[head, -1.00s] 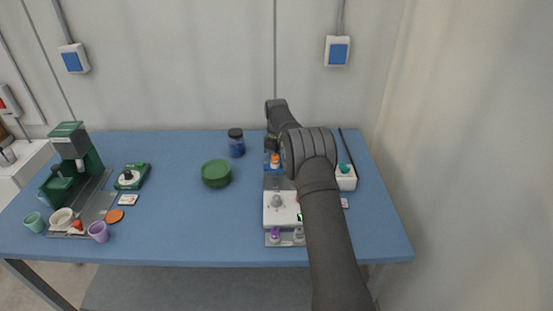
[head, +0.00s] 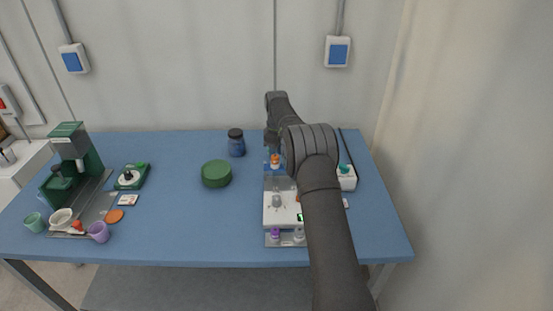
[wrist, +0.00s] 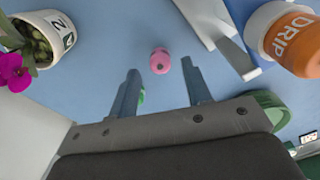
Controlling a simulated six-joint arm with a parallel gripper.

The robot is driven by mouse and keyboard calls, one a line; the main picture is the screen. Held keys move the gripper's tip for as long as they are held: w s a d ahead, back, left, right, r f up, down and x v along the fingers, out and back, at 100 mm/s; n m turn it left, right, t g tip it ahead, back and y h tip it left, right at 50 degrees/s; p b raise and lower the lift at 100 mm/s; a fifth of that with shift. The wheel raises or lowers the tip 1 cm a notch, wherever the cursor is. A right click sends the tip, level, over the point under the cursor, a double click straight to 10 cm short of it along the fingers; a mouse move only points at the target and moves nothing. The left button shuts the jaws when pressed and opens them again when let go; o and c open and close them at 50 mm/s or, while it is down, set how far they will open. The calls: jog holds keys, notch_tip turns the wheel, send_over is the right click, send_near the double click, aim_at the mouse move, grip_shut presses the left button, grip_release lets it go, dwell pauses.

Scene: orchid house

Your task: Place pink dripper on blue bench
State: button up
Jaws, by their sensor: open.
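A small round pink thing (wrist: 160,62), which looks like the pink dripper, rests on a blue surface in the wrist view. My gripper (wrist: 159,73) is open and empty. The pink thing shows between its two fingertips, a little past them; I cannot tell the height gap. In the head view I cannot make out the pink thing, and my arm covers part of the bench there. The blue bench (head: 180,220) stands against the wall. Its top also shows in the wrist view (wrist: 100,50).
The wrist view shows an orange-capped DRIP bottle (wrist: 292,42) at right and a potted magenta orchid (wrist: 43,38) at left. In the head view, a green round container (head: 216,174), a blue jar (head: 236,143) and a white scale-like device (head: 282,210) stand on the bench. The front middle is clear.

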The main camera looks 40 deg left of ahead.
notch_tip(320, 180, up, 9)
dwell(0.3)
jog(key=shift+f, duration=4.15)
